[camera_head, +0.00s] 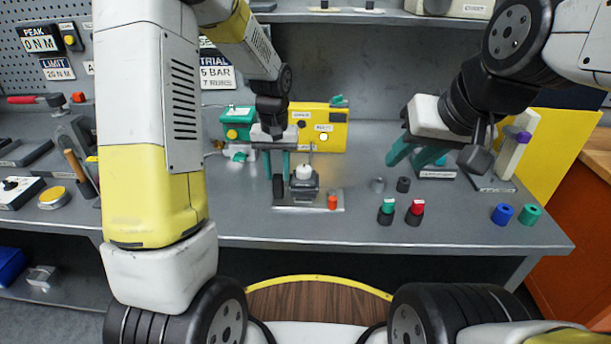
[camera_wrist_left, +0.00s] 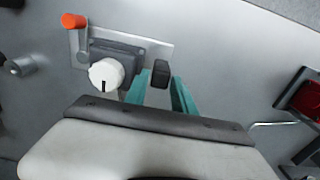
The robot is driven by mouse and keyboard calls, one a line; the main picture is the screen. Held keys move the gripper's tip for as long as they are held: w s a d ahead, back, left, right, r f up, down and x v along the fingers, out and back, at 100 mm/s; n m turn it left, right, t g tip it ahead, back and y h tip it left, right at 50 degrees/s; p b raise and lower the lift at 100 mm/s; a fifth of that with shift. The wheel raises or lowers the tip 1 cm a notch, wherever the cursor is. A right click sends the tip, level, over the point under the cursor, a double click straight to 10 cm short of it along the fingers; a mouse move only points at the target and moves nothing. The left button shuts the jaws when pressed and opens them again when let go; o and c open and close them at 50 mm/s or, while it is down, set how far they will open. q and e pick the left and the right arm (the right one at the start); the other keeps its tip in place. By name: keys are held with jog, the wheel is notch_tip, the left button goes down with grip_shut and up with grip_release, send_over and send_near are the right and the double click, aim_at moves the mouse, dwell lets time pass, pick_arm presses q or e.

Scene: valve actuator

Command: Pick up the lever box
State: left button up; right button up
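The lever box is a small grey box (camera_head: 304,188) with a white round knob (camera_head: 304,172) on top. It sits on a light metal plate (camera_head: 290,207) in the middle of the bench, with an orange-ended lever (camera_head: 332,202) at its right. My left gripper (camera_head: 277,176) points down beside the box's left side, fingers apart. The left wrist view also shows the grey box (camera_wrist_left: 130,52), white knob (camera_wrist_left: 105,74), orange lever end (camera_wrist_left: 74,21) and a black block (camera_wrist_left: 160,74) between my left fingertips (camera_wrist_left: 157,80); contact is unclear. My right gripper (camera_head: 406,160) is open and empty above the bench.
A green unit (camera_head: 237,122) and a yellow panel (camera_head: 325,128) stand behind. Green and red buttons (camera_head: 416,208), small grey and black cylinders, and blue (camera_head: 503,213) and teal rings lie to the right. Tools crowd the left. The bench front edge near the plate is clear.

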aim_at(278, 176)
pick_arm(q)
notch_tip(278, 176, down, 4)
jog(key=shift+r, duration=0.25)
jog(key=shift+c, duration=0.2)
grip_shut()
dwell(1.1)
